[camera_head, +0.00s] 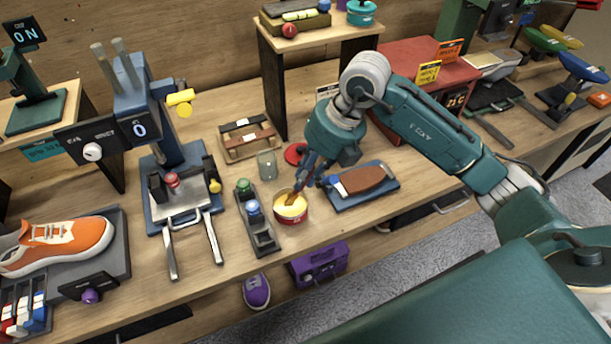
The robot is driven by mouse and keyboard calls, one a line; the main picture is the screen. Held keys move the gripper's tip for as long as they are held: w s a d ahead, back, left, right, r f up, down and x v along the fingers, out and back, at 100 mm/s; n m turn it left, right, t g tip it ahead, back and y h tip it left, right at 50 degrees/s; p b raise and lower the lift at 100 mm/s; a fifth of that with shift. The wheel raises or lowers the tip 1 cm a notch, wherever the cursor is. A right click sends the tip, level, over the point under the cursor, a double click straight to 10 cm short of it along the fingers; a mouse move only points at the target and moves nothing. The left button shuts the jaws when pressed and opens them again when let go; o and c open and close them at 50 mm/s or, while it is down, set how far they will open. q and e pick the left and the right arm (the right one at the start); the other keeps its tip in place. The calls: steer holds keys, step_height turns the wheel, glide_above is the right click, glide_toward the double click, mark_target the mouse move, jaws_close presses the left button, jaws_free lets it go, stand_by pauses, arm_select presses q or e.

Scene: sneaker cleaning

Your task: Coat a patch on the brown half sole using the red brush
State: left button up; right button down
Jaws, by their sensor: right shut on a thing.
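My right gripper (308,172) is shut on the brush (293,197), whose handle is mostly hidden between the fingers. The brush's brownish end is down in the open red pot (290,217) of pale yellow paste; whether it touches the paste is hard to tell. The brown half sole (365,178) lies on a blue board (385,192) just right of the pot. My forearm passes above and behind the board. My left gripper is out of view.
A red lid (295,153) lies behind the pot. A dark rack with a green and a blue knob (252,207) stands close left of it. A press (176,200) and an orange sneaker (60,243) are further left. A raised wooden shelf (318,38) stands behind.

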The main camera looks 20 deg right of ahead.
steer(key=shift+r+p, duration=1.25)
steer(key=shift+r, duration=0.9)
